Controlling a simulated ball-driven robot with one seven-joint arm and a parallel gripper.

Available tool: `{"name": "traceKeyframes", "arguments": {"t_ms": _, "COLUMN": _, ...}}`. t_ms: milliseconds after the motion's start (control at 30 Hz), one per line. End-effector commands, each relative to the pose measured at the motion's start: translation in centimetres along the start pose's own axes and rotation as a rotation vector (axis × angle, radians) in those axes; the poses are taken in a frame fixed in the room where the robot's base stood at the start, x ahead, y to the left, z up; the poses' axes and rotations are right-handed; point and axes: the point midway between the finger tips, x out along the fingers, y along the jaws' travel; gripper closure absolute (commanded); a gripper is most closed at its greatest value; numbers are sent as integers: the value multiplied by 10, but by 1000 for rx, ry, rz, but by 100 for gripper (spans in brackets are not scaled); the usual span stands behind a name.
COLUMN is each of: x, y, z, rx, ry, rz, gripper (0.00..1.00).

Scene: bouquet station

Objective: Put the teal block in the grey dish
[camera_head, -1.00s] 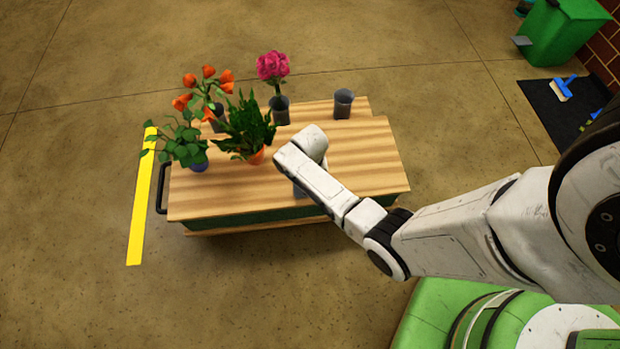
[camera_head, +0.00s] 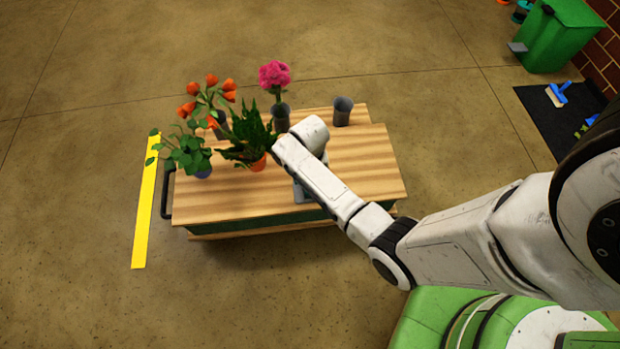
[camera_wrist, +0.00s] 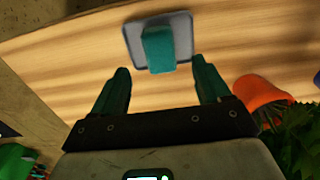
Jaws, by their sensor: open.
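The teal block (camera_wrist: 159,50) shows in the wrist view against the grey dish (camera_wrist: 133,38), a shallow square dish with a pale rim. The block overlaps the dish's middle and reaches past its lower rim in the picture; whether it rests flat inside is hard to tell. My gripper (camera_wrist: 160,68) is open, its two dark teal fingers apart on either side below the block, with no finger seen touching it. In the head view a bit of the grey dish (camera_head: 300,192) shows beside my arm on the wooden table (camera_head: 370,185); the block is hidden there.
An orange pot (camera_head: 257,162) with a leafy plant stands close left of my arm. Orange flowers (camera_head: 210,90), a pink flower (camera_head: 274,74) and a grey cup (camera_head: 342,111) stand behind. The table's right side is clear.

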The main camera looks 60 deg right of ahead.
Motion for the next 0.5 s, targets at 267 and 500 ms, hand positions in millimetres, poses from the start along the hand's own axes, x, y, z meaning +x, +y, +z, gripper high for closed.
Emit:
{"name": "traceKeyframes", "arguments": {"t_ms": 267, "x": -40, "y": 0, "z": 0, "rx": -1, "ry": 0, "rz": 0, "gripper": 24}}
{"name": "traceKeyframes", "arguments": {"t_ms": 500, "x": -56, "y": -3, "z": 29, "rx": -119, "ry": 9, "rz": -6, "gripper": 24}}
